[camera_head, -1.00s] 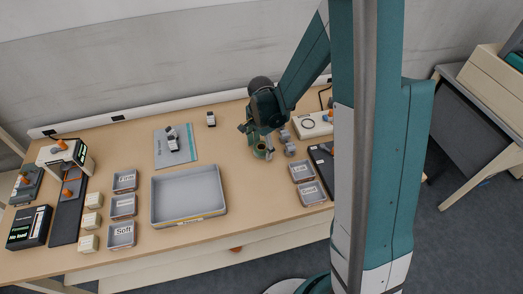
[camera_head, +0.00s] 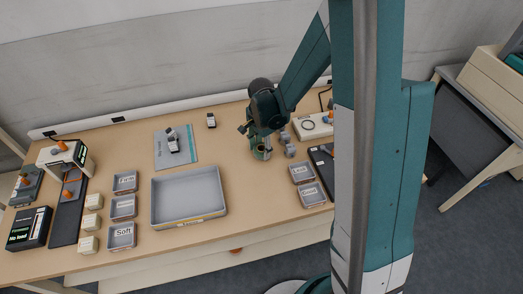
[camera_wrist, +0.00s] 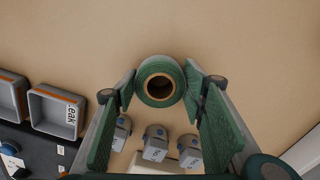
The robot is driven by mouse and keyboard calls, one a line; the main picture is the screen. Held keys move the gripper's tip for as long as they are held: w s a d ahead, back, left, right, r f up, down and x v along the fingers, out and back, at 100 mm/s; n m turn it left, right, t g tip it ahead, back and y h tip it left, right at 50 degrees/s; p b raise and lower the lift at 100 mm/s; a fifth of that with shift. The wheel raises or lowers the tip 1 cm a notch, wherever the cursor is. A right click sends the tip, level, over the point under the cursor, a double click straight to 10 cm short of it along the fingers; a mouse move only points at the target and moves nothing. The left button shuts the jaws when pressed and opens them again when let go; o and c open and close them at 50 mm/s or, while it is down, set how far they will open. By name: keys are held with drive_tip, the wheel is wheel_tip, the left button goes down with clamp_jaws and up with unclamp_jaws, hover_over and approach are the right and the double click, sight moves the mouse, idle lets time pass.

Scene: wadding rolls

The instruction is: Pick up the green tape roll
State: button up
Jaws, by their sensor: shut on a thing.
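The green tape roll (camera_wrist: 160,81) is a short cylinder with a brown core ring and a dark hole. It is upright between the fingers of my gripper (camera_wrist: 160,86) in the wrist view, with a green pad against its left and right sides. My gripper is shut on it. In the head view, the roll (camera_head: 262,153) shows just below my gripper (camera_head: 261,143), over the right part of the table. I cannot tell whether its base touches the table.
Several small grey weights with blue marks (camera_wrist: 155,143) stand close by the roll. Labelled grey bins (camera_head: 301,172) lie to the right front. A large grey tray (camera_head: 188,196) fills the table's middle. A grey mat (camera_head: 176,147) holds small items. Bare table lies behind the roll.

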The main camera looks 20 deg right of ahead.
sight(261, 148)
drive_tip(key=shift+r, duration=0.1)
drive_tip(key=shift+r+p, duration=0.8)
drive_tip(key=shift+r, duration=4.1)
